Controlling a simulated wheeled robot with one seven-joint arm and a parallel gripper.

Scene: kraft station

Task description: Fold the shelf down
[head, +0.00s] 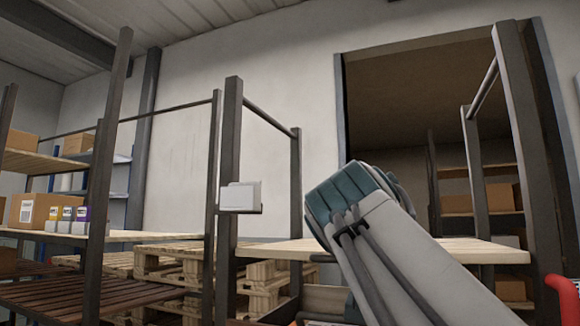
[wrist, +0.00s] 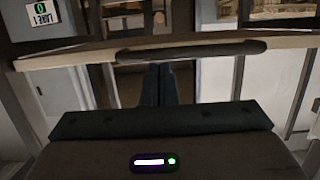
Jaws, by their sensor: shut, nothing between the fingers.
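The shelf (head: 470,250) is a pale wooden board that lies about level between dark posts, right of centre in the head view. In the wrist view the shelf (wrist: 80,58) spans the picture, seen nearly edge-on, with a long dark strip like a handle (wrist: 190,51) along its near edge. My gripper (wrist: 159,72) is shut and empty. Its fingertips point at the shelf's edge, just below the dark strip. I cannot tell whether they touch it. In the head view my arm covers part of the shelf and my gripper is hidden.
Wooden pallets (head: 165,268) are stacked behind and to the left. A dark post (head: 228,190) with a small white box (head: 240,195) stands left of the shelf, and another post (head: 522,150) stands at right. A rack with cardboard boxes (head: 35,210) is at far left.

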